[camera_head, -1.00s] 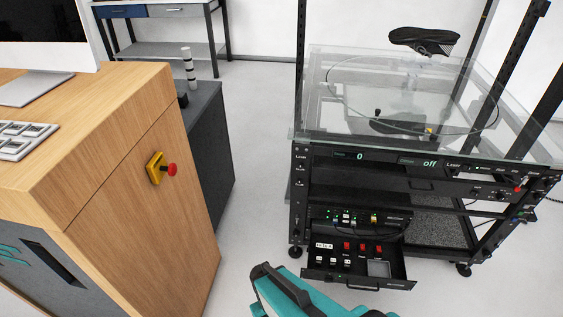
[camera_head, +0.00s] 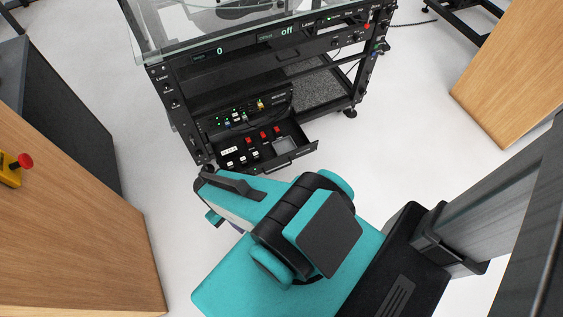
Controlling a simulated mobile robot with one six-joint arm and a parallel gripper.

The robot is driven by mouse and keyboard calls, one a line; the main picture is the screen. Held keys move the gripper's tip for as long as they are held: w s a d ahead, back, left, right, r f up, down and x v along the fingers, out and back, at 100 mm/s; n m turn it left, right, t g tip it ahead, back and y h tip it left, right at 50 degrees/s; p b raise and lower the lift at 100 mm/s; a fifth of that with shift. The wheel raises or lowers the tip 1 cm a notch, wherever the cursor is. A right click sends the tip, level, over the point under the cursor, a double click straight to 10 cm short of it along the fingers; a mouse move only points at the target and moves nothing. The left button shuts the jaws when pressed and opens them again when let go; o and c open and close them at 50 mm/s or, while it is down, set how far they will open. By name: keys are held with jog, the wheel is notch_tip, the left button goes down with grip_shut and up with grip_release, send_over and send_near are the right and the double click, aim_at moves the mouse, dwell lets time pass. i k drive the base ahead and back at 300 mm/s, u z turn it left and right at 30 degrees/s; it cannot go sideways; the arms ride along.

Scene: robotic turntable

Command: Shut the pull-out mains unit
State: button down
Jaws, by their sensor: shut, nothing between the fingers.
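The pull-out mains unit (camera_head: 292,160) is a black drawer low in the front of the turntable rack. It stands pulled out, with red switches, white sockets and a square grey plate showing on its top. Its front panel with a handle faces me. My teal and black arm is folded in front of the drawer, its nearest part just short of the drawer's front left in the picture. I cannot make out my gripper; it is hidden behind or below the arm links.
The black rack (camera_head: 180,107) carries a glass top, with display panels above the drawer. A wooden desk (camera_head: 75,215) with a red stop button (camera_head: 25,160) stands at the left. Another wooden cabinet (camera_head: 510,85) is at the right. White floor lies clear right of the drawer.

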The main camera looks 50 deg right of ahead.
aim_at(276, 150)
jog(key=z, duration=4.25)
jog(key=i, duration=0.1)
jog(key=u, duration=2.9)
jog(key=k, duration=0.95)
jog(key=u, duration=0.15)
jog(key=i, duration=0.65)
